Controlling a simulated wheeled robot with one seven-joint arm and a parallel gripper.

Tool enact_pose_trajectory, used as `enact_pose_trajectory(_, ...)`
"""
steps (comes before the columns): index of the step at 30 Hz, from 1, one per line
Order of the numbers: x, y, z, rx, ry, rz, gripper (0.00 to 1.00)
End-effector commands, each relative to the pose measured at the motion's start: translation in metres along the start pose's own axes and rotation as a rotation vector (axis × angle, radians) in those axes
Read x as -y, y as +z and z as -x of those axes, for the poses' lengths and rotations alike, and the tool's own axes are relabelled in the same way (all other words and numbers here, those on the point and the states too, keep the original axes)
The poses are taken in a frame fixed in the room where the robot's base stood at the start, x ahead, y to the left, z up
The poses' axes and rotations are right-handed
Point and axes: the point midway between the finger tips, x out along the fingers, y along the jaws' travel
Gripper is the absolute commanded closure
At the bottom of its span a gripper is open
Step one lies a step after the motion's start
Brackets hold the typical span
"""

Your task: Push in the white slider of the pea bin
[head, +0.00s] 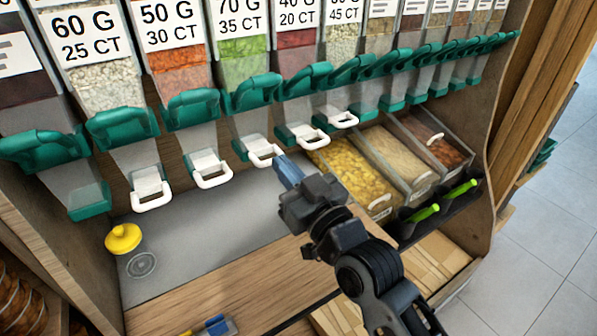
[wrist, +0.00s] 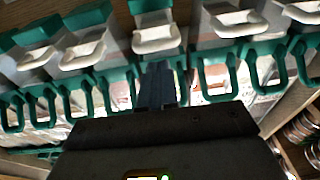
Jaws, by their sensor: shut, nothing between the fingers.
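The pea bin (head: 242,62) holds green peas under the "70 G 35 CT" label, with a green dispenser (head: 250,92) below it. Its white slider (head: 262,152) is a loop handle sticking out from under the dispenser. My gripper (head: 284,165) is shut and empty, its blue-grey fingertips just in front of and slightly right of this slider. In the wrist view the fingers (wrist: 157,80) point at a white slider (wrist: 156,38) straight ahead. I cannot tell whether they touch it.
Similar white sliders stick out on both sides, at the orange bin (head: 210,171) and the red bin (head: 308,138). Below right are open bins of yellow pasta (head: 355,170) and grain. A yellow-topped item (head: 123,238) stands on the grey shelf (head: 210,235), otherwise largely clear.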

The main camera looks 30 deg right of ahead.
Motion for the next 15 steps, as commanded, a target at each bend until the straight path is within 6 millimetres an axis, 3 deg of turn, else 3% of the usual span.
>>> enact_pose_trajectory(15, 0.0001, 0.0091, -0.0088, -0.001, 0.0, 0.001, 1.0)
